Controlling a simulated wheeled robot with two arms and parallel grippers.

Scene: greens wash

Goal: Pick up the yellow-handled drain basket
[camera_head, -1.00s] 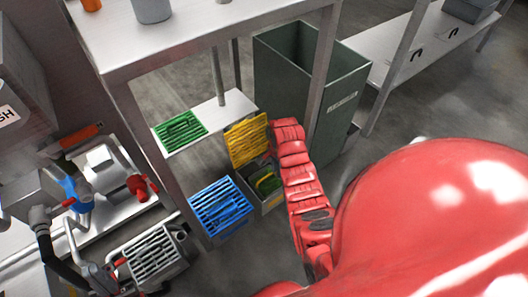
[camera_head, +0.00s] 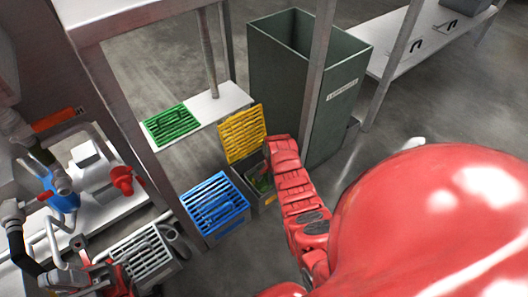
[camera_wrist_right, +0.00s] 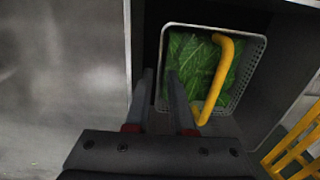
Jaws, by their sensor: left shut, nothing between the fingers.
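The drain basket (camera_wrist_right: 262,45) is pale and perforated, holds green leaves (camera_wrist_right: 190,62) and has a yellow handle (camera_wrist_right: 222,75). It sits inside a grey box-like opening (camera_head: 268,203), mostly hidden by my right arm in the head view. My right gripper (camera_wrist_right: 162,85) is open, its fingers left of the handle near the basket's left rim; the handle is not between them. Depth between fingers and basket is unclear. My left gripper (camera_head: 92,260) is shut and empty at the lower left.
A yellow slatted grate (camera_head: 243,134) stands raised behind the opening. A blue grate (camera_head: 214,205) lies to its left and a green grate (camera_head: 172,124) on a low shelf. A tall grey-green bin (camera_head: 285,75) and table legs stand close by.

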